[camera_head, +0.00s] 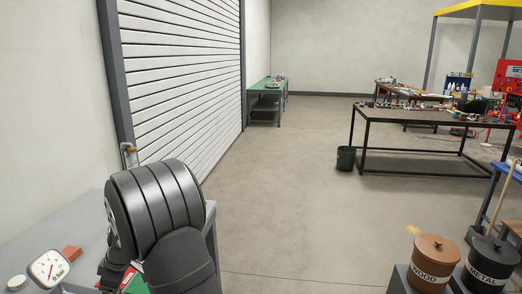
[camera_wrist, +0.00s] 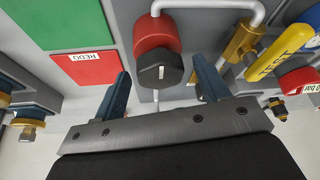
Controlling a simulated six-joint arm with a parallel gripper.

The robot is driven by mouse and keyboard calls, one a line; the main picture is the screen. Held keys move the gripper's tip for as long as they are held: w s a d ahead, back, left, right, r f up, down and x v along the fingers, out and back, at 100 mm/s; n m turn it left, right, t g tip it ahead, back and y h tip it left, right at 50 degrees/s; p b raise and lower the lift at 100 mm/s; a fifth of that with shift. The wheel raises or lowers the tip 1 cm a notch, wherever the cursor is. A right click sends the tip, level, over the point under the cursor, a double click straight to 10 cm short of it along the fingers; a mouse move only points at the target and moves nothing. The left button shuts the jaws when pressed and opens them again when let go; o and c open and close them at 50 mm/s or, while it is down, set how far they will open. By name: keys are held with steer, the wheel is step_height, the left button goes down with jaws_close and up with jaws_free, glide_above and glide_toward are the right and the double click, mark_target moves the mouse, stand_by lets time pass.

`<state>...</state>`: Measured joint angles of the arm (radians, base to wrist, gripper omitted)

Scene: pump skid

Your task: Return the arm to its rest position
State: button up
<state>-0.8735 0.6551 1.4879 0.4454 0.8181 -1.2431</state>
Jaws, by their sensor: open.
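My gripper (camera_wrist: 163,80) shows in the wrist view with its two blue fingers spread apart and nothing held. A red round body with a black faceted cap (camera_wrist: 160,68) appears between the fingers, beyond them; I cannot tell how far off it is. In the head view my dark, ribbed arm fills the lower left over the grey bench (camera_head: 62,218). My gripper itself is hidden there behind the arm.
In the wrist view a red REDO panel (camera_wrist: 84,69), a green panel (camera_wrist: 60,22) and a yellow lettered bar (camera_wrist: 281,52) lie nearby. WOOD (camera_head: 434,262) and METAL (camera_head: 490,262) bins stand right. Open floor lies between.

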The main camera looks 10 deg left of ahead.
steer(key=shift+n+g, duration=0.5)
steer(key=shift+n, duration=0.8)
